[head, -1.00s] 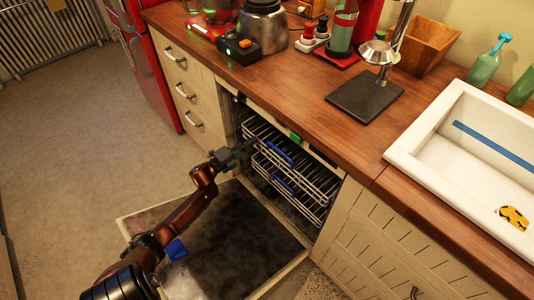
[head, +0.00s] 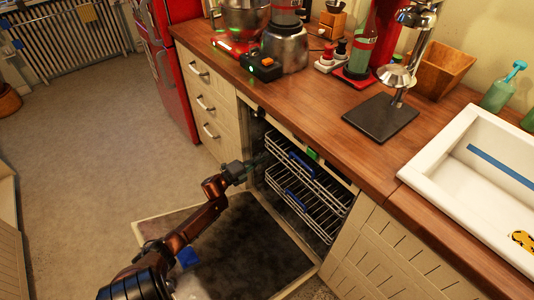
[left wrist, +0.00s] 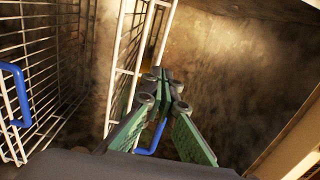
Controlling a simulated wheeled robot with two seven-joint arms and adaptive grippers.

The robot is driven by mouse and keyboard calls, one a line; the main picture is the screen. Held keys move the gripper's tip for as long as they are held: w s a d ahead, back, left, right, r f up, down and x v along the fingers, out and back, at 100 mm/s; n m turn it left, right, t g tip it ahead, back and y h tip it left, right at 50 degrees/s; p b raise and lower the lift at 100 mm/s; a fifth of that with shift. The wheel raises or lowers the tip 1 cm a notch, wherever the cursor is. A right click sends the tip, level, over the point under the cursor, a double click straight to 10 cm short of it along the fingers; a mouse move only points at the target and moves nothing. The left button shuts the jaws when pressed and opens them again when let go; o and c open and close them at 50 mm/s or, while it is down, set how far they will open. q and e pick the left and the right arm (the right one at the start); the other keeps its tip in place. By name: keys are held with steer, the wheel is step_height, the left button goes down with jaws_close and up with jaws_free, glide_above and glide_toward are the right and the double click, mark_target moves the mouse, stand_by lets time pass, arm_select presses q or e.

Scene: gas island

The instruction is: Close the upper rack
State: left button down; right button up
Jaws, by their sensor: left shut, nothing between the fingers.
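The upper rack (head: 320,181) is a wire rack with a blue handle (head: 301,165), inside the open dishwasher under the counter. The lower rack (head: 322,220) sits below it, with its own blue handle (head: 296,201). My left gripper (head: 264,158) is at the left end of the upper rack, shut and empty; I cannot tell whether it touches the wires. In the left wrist view, the shut fingers (left wrist: 166,78) point past white rack wires (left wrist: 126,62) towards a stained metal wall. Blue handles show there at the left and behind the fingers. My right gripper is out of view.
The dishwasher door (head: 235,240) lies open and low, beneath my left arm. Drawers (head: 206,105) stand to the left of the opening. The wooden counter (head: 300,105) runs above it, holding appliances and a white sink (head: 440,160). The floor at left is clear.

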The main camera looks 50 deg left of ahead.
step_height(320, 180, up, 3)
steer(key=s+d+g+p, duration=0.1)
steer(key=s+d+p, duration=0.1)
arm_select(q)
steer(key=s, duration=0.8)
steer(key=shift+s+d+p, duration=0.2)
steer(key=shift+d+p, duration=0.05)
steer(key=shift+p, duration=0.15)
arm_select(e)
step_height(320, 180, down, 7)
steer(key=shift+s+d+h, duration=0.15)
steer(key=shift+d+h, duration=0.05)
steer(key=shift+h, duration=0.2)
arm_select(q)
steer(key=shift+f, duration=0.1)
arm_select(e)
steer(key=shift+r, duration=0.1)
